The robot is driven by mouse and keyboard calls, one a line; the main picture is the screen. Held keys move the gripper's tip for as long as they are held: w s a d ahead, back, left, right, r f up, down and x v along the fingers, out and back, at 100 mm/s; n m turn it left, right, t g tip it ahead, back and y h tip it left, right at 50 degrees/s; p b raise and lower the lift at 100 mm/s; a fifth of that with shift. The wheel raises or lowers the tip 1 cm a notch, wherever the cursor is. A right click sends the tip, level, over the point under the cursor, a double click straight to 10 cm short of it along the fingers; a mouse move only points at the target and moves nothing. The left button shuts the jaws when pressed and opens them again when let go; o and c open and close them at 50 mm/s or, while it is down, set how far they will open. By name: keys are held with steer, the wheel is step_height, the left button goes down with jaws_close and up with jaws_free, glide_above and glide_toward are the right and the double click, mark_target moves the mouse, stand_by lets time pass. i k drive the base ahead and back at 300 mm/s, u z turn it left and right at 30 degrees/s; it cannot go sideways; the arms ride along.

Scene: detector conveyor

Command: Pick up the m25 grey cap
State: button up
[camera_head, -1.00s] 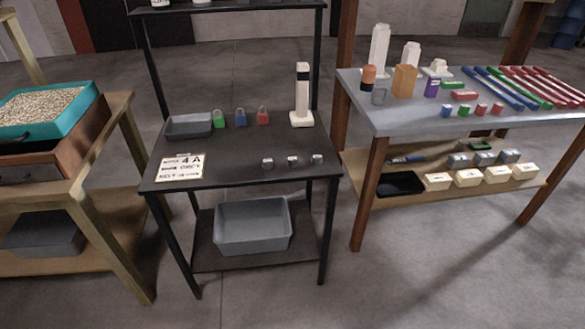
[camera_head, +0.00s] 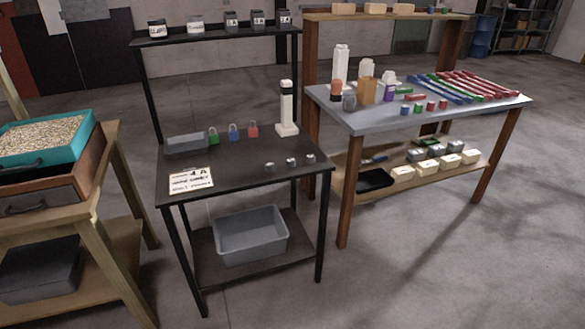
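Three small grey caps or nuts stand in a row on the right part of the black table: a left one (camera_head: 270,167), a middle one (camera_head: 291,162) and a right one (camera_head: 310,158). They are too small for me to tell which is the m25 cap. Small grey blocks (camera_head: 416,155) also sit on the lower shelf of the right-hand table. My gripper is not in view.
The black table (camera_head: 240,178) also holds a grey tray (camera_head: 187,143), coloured padlocks (camera_head: 233,131), a white-and-black post (camera_head: 287,110) and a sign card (camera_head: 191,180). A grey bin (camera_head: 250,235) is below. Open floor lies in front.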

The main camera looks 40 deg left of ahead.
mark_target(311, 158)
steer(key=z, duration=0.3)
steer(key=k, duration=0.35)
steer(key=u, duration=2.6)
steer(key=i, duration=0.85)
steer(key=u, duration=0.1)
